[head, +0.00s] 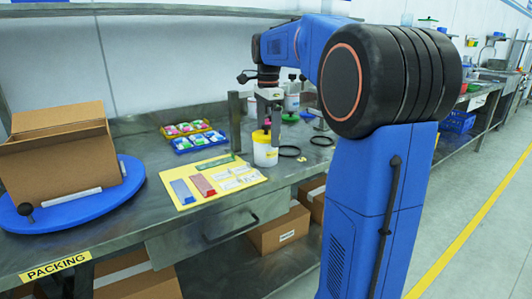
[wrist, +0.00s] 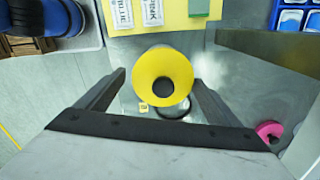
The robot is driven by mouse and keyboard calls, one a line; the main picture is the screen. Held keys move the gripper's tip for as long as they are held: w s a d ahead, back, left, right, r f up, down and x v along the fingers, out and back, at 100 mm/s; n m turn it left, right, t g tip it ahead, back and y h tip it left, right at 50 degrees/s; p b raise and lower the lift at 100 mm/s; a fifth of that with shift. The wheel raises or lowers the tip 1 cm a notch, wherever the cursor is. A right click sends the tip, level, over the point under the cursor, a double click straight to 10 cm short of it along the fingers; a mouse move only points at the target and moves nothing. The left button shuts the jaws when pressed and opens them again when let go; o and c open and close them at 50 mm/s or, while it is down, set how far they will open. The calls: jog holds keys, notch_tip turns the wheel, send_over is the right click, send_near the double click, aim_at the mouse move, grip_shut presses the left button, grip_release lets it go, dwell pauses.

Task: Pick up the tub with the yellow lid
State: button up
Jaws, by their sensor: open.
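The tub with the yellow lid (head: 265,152) stands upright on the metal bench, at the right end of the yellow board. It is white with a yellow lid that has a dark knob in its middle. In the wrist view the yellow lid (wrist: 162,77) is seen from above, between the two fingers. My gripper (head: 268,122) points down above the tub, its fingers around or close to the lid. In the wrist view my gripper (wrist: 158,82) is open, with a finger on each side of the lid and visible gaps. The arm's links hide part of the bench behind.
A yellow board (head: 222,183) with coloured cards lies left of the tub. A metal post (head: 235,122) stands close by the gripper. A cardboard box (head: 58,150) rests on a blue turntable (head: 130,180). Black rings (head: 322,141) lie to the right.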

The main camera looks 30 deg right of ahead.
aim_at(267, 145)
jog(key=shift+w+a+f, duration=0.1)
jog(key=shift+f, duration=1.2)
jog(key=shift+w+f, duration=0.1)
jog(key=shift+f, duration=1.2)
jog(key=c, duration=1)
